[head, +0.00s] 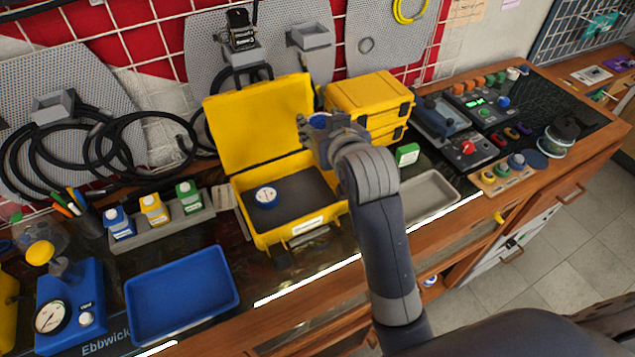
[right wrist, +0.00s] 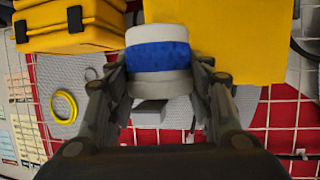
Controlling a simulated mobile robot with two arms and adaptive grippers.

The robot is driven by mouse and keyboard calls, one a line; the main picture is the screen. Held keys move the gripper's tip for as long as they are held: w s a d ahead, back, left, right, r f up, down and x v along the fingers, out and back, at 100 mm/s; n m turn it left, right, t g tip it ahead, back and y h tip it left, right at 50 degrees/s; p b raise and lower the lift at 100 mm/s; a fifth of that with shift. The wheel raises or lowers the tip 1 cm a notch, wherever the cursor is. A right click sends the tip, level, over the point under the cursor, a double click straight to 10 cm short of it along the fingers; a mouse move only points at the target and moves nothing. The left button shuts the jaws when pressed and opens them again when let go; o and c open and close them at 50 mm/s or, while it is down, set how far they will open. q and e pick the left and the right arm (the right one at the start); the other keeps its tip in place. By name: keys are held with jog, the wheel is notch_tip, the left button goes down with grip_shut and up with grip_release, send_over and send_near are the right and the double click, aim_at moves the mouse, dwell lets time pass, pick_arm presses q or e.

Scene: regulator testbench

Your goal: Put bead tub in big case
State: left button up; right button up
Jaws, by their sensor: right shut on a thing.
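The big case (head: 262,235) is the open yellow case in the middle of the bench, with its lid (head: 258,122) raised and dark foam inside. A round white and blue item (head: 265,197) sits on the left of the foam. My right gripper (head: 312,130) is above the right side of the case, by the lid's right edge. It is shut on a white tub with a blue band, which looks like the bead tub (right wrist: 158,58). In the head view, only a little blue of the tub shows between the fingers. My left gripper is out of view.
Closed yellow cases (head: 368,98) are stacked right of the open case. A grey tray (head: 430,197) lies to the right, and a blue tray (head: 182,293) at the front left. A grey rack with small bottles (head: 155,212) stands left of the case.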

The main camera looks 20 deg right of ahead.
notch_tip(320, 180, down, 7)
jog(key=w+a+p, duration=0.1)
jog(key=a, duration=0.1)
send_over(310, 195)
notch_tip(310, 195, down, 6)
jog(key=shift+f+p, duration=0.1)
jog(key=shift+p, duration=0.35)
jog(key=shift+f, duration=0.3)
notch_tip(310, 195, down, 4)
jog(key=shift+w+r, duration=0.1)
jog(key=shift+r, duration=0.05)
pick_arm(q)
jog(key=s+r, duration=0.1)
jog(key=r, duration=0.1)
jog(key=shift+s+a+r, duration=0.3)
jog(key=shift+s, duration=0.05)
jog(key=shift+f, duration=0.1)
pick_arm(e)
jog(key=shift+f, duration=0.2)
jog(key=o, duration=1.1)
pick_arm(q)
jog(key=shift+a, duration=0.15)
